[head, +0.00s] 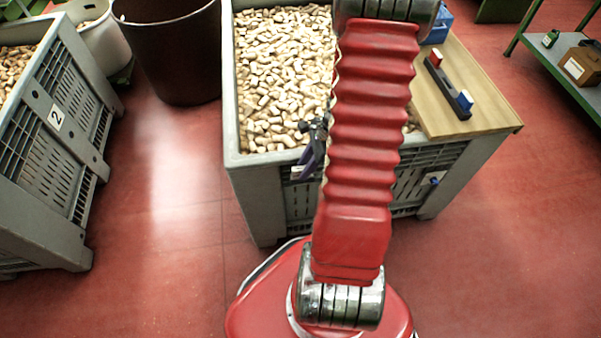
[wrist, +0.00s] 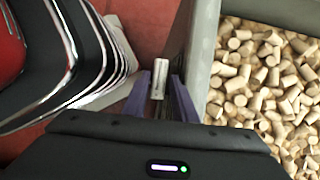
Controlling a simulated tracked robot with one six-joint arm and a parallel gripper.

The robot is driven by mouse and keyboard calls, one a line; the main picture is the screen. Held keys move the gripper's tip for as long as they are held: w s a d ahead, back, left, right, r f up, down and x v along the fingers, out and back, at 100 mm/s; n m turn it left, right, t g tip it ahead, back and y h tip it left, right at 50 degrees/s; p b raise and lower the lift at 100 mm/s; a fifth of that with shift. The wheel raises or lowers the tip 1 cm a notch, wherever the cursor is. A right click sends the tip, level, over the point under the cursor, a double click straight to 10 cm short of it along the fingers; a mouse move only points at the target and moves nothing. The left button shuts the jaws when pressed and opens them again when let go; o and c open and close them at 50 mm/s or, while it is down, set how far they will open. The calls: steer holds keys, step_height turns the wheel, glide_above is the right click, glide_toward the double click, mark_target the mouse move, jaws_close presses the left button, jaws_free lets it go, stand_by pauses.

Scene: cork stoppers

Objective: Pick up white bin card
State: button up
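A small white card (wrist: 158,80) shows between the two purple fingers of my gripper (wrist: 160,97) in the wrist view, close to the bin's outer wall. The fingers stand apart, with a narrow gap on each side of the card. In the head view my gripper (head: 312,152) is at the front wall of the grey cork bin (head: 232,120), partly hidden by my arm. A bit of white (head: 297,172) shows just below it on that wall. Whether the card still touches the wall cannot be seen.
Corks (head: 275,80) fill the bin. Another grey bin (head: 60,170), marked 2, stands left. Open red floor (head: 170,200) lies between the bins.

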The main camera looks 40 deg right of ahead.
steer(key=shift+w+a+f, duration=0.1)
steer(key=shift+a+f, duration=0.05)
steer(key=shift+f, duration=0.3)
jaws_close()
stand_by(0.3)
